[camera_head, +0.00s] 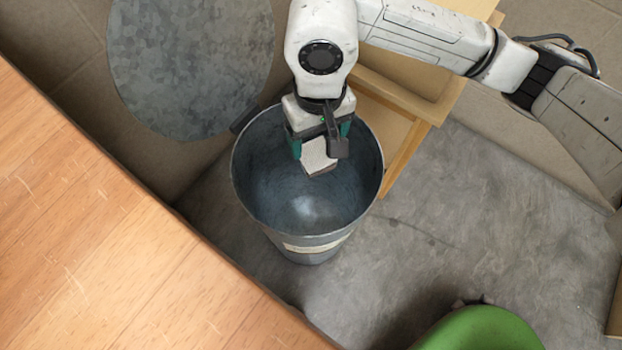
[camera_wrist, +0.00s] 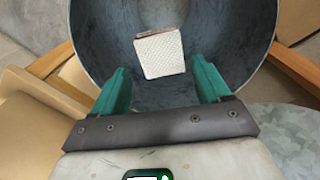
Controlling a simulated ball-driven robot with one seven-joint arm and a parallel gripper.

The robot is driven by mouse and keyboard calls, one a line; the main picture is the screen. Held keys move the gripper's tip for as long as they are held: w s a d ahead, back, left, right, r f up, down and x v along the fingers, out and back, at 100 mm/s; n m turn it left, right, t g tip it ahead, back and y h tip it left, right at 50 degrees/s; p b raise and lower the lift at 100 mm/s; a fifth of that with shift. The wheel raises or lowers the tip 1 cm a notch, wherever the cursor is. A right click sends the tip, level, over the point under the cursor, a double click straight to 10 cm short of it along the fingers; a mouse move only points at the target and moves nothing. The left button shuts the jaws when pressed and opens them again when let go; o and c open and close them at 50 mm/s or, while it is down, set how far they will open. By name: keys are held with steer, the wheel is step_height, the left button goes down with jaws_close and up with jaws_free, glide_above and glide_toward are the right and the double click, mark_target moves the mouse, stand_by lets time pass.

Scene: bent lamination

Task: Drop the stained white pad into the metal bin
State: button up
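The white pad (camera_head: 318,155) is a small block with a woven-looking pale face and a brownish edge. It shows just below my gripper (camera_head: 321,141), over the bin's mouth. In the wrist view the pad (camera_wrist: 160,54) lies ahead of my gripper's teal fingertips (camera_wrist: 160,70), with a gap on each side, slightly tilted. The fingers are spread and do not appear to touch it. The metal bin (camera_head: 250,205) is a round grey bucket, open at the top. Its wall (camera_wrist: 90,35) surrounds the pad in the wrist view. I cannot tell the pad's exact height.
A round grey metal lid (camera_head: 190,65) stands open behind the bin. A wooden table (camera_head: 90,230) fills the left. A wooden drawer unit (camera_head: 405,95) stands behind, beside the bin. A green object (camera_head: 485,330) is at the bottom right. Grey floor (camera_head: 470,215) is open on the right.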

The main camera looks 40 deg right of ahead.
steer(key=o, duration=0.3)
step_height(320, 180, up, 11)
steer(key=p, duration=0.2)
steer(key=shift+f+p, duration=0.1)
steer(key=shift+p, duration=0.25)
stand_by(0.5)
